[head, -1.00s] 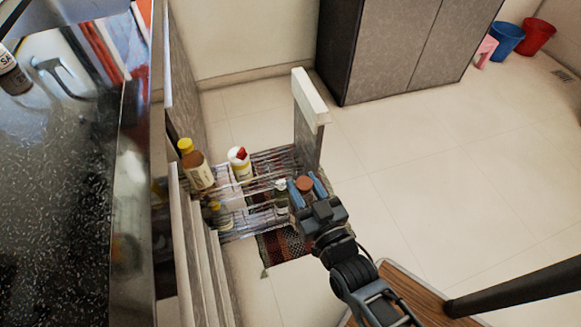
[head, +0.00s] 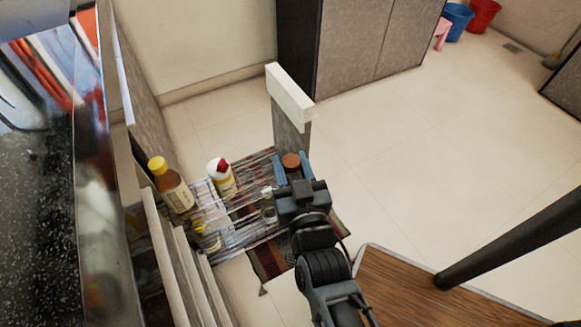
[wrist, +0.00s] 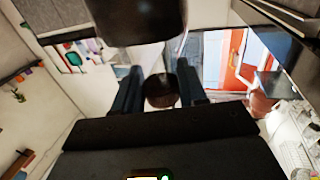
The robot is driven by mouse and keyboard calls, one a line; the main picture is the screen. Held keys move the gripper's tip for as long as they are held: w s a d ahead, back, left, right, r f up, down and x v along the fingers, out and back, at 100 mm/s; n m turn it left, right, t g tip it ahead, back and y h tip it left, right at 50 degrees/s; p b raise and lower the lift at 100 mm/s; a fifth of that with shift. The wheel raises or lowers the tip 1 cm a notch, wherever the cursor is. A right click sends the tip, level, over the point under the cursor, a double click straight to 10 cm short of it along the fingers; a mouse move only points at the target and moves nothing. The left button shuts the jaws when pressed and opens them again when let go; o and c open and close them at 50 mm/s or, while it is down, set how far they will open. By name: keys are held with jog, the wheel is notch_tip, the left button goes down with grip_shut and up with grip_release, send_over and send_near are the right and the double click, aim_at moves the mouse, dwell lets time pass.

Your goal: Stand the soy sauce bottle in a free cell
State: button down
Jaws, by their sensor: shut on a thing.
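My gripper (head: 291,170) is shut on a bottle with a reddish-brown cap (head: 290,160), apparently the soy sauce bottle. Only its top shows in the head view; the gripper hides most of its body. In the wrist view a dark brown round part (wrist: 160,92) sits between the fingers. The gripper is over the right end of a wire rack (head: 243,230), beside a grey upright panel with a white top. I cannot tell whether the bottle's base touches the rack.
The rack holds a yellow-capped brown bottle (head: 171,186), a white bottle with a red cap (head: 221,178), a small pale-capped bottle (head: 268,205) and another small bottle (head: 207,237). The upright panel (head: 289,105) borders the rack. A patterned rug (head: 268,262) lies below. Open floor is at right.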

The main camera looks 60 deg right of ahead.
jog(key=shift+w+d+b, duration=1.65)
jog(key=shift+w+d, duration=2.9)
jog(key=shift+w, duration=2.05)
jog(key=shift+w+f+b, duration=0.1)
jog(key=shift+f+b, duration=1.45)
jog(key=shift+f, duration=1.05)
jog(key=c, duration=0.5)
grip_release()
jog(key=shift+c, duration=0.2)
jog(key=shift+f, duration=0.15)
jog(key=shift+a, duration=0.1)
jog(key=p+v, duration=0.1)
jog(key=v, duration=0.6)
jog(key=shift+s+a, duration=0.2)
jog(key=shift+s, duration=0.1)
